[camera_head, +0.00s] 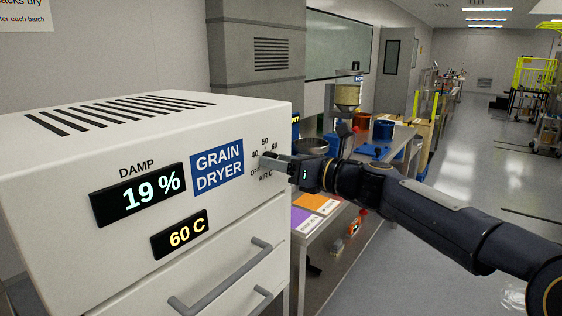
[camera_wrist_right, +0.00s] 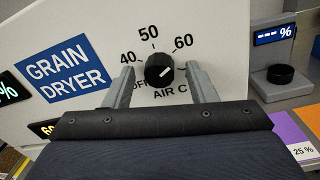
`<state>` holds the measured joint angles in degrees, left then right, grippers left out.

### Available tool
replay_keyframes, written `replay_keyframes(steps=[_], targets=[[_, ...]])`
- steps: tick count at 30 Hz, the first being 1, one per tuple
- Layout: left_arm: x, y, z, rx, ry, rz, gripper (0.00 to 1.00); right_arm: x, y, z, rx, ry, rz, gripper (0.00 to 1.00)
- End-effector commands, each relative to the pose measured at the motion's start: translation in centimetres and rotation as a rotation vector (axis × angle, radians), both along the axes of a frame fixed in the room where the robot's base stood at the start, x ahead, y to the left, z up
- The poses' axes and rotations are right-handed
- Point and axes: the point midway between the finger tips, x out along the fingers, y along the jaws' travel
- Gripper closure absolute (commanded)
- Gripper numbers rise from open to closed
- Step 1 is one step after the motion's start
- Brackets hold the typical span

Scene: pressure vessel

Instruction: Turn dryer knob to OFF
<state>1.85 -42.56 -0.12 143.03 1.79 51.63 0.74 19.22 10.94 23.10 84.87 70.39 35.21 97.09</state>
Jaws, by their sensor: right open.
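The white grain dryer (camera_head: 60,160) stands at the left in the head view, with its display reading 60 C (camera_head: 179,234). Its black round knob (camera_wrist_right: 159,70) shows in the wrist view, with a white mark pointing up and right, toward 60. The labels OFF, 40, 50 and 60 surround it; OFF is partly covered by a finger. My right gripper (camera_head: 272,162) is open at the panel, and in the wrist view its fingers (camera_wrist_right: 163,84) stand left and right of the knob, apart from it. My left gripper is not in view.
A second display (camera_head: 138,196) on the dryer reads 19 % under DAMP. Drawer handles (camera_head: 222,276) stick out below. A metal bench (camera_head: 335,232) with purple and orange sheets, a hopper (camera_head: 347,94) and blue containers stands behind my right arm.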

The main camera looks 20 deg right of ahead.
Motion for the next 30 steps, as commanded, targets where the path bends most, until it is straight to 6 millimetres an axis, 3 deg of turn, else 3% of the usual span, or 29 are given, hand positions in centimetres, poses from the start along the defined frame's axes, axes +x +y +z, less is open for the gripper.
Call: replay_keyframes(steps=[5, 15, 30], targets=[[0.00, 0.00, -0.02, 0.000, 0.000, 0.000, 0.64, -0.02, -0.01, 0.00, -0.001, -0.001, 0.000, 0.51], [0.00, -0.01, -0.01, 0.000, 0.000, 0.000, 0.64, -0.03, -0.04, -0.01, 0.000, 0.000, 0.000, 0.93], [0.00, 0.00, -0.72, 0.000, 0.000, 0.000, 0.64, -0.06, -0.01, -0.15, -0.129, -0.100, 0.000, 0.93]])
